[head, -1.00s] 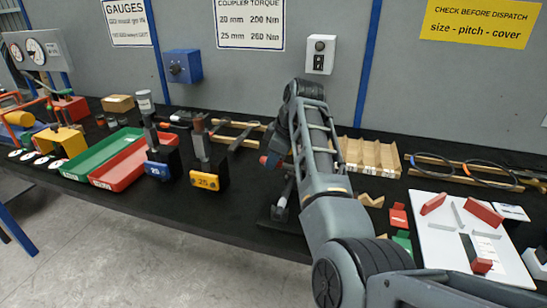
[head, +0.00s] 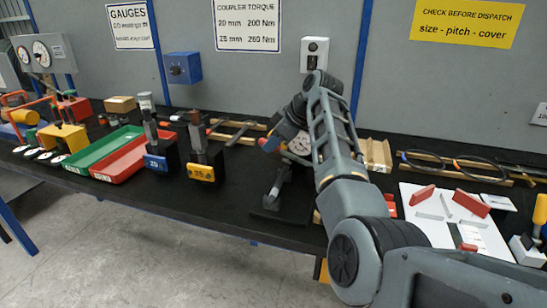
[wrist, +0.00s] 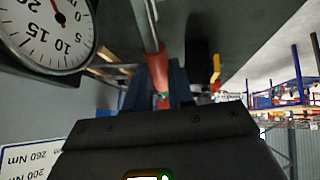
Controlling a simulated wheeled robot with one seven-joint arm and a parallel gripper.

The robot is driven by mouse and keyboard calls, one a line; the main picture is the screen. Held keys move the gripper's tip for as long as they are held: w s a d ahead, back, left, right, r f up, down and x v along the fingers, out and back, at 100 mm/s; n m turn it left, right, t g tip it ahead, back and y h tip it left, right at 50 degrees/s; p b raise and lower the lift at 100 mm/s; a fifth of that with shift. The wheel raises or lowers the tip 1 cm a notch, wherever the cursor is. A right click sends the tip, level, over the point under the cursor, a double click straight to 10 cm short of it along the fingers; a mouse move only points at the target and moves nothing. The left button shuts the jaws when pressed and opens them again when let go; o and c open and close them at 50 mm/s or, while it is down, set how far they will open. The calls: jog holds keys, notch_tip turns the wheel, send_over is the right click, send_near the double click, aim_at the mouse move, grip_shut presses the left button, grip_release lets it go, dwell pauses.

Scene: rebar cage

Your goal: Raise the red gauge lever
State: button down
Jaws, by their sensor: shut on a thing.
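The red gauge lever (wrist: 158,72) runs down between my gripper's blue fingers in the wrist view. My gripper (wrist: 161,90) is shut on it. The gauge's round white dial (wrist: 45,30) fills the upper left of that view, with a red pointer and black numbers. In the head view the dial (head: 300,145) shows partly behind my arm, above a grey stand (head: 272,190) on the black bench. A small red and blue part (head: 268,142) shows left of the dial; my arm hides most of the grip there.
Two upright tools with blue and yellow blocks (head: 202,172) stand left of the gauge. A red tray (head: 125,163) and a green tray (head: 100,152) lie farther left. A white board (head: 435,232) with red blocks lies right of my arm. The wall is close behind.

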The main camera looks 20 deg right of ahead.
aim_at(292, 155)
jog(key=s+d+r+t+y+b, duration=0.3)
jog(key=d+y, duration=0.1)
jog(key=shift+d+r+m+b, duration=0.1)
jog(key=shift+m+b, duration=0.25)
jog(key=shift+m, duration=0.05)
jog(key=s+d+r+t+y+b, duration=0.1)
jog(key=b, duration=0.1)
jog(key=s+d+t+y+b, duration=0.1)
jog(key=b, duration=0.1)
jog(key=shift+d+r, duration=0.3)
jog(key=shift+r, duration=0.05)
jog(key=c, duration=1)
grip_release()
jog(key=shift+o, duration=0.2)
jog(key=shift+d, duration=0.1)
jog(key=v, duration=0.7)
jog(key=shift+s+d+b, duration=0.15)
jog(key=shift+s+b, duration=0.15)
jog(key=shift+b, duration=0.05)
